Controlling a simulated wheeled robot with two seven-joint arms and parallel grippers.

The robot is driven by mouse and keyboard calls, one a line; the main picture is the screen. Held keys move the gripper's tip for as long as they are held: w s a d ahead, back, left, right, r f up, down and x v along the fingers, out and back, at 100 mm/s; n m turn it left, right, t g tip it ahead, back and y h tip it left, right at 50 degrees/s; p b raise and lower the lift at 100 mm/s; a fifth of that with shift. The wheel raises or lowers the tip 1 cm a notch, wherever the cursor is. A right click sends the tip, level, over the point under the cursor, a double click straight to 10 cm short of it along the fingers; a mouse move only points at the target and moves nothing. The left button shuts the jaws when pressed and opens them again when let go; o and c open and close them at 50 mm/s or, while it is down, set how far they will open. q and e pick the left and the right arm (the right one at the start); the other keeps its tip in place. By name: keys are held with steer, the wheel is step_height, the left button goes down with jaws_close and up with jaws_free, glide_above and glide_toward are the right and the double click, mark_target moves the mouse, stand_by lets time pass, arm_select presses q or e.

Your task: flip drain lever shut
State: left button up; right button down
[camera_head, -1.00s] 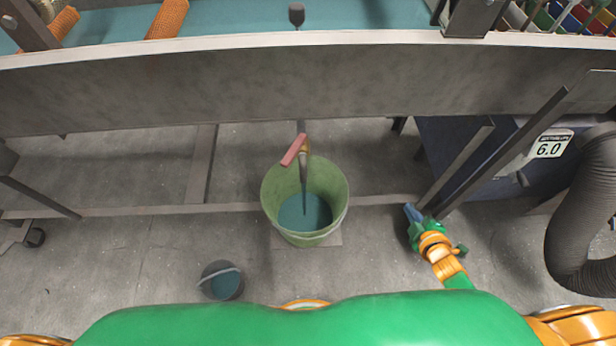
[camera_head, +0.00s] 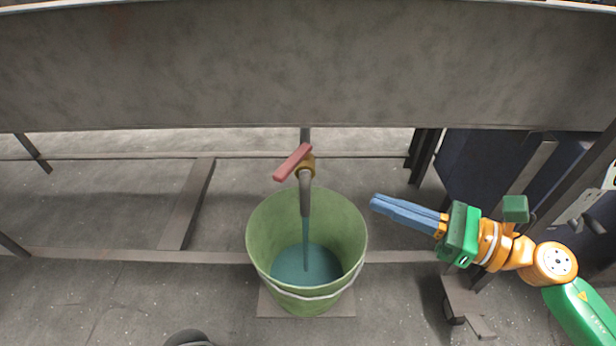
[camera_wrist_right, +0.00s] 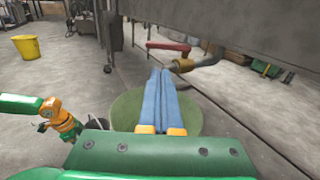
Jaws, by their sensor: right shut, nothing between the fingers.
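The drain lever (camera_head: 293,162) is a red handle on a brass valve (camera_head: 305,164) under the grey tank wall. It sticks out to the left, across the pipe. A teal stream runs from the spout (camera_head: 305,194) into a green bucket (camera_head: 258,230). My right gripper (camera_head: 374,201), with blue fingers, is shut and empty, to the right of the valve and apart from it. In the right wrist view the red lever (camera_wrist_right: 168,46) lies ahead, just beyond the fingertips (camera_wrist_right: 161,70). My left gripper is not in the head view; a green and orange arm shows at the wrist view's left.
The tank wall (camera_head: 300,70) spans the area above the valve. A low frame rail (camera_head: 400,256) runs behind the bucket, and dark legs stand at right. A dark pail (camera_head: 187,338) shows at the bottom edge. A yellow bucket (camera_wrist_right: 26,47) stands farther off.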

mark_target(293, 171)
steer(key=p+x, duration=0.3)
steer(key=x, duration=0.9)
steer(key=shift+w+a+r, duration=0.1)
steer(key=shift+w+a, duration=0.1)
steer(key=shift+a, duration=0.1)
steer(key=shift+w+a, duration=0.25)
steer(key=shift+a, duration=0.2)
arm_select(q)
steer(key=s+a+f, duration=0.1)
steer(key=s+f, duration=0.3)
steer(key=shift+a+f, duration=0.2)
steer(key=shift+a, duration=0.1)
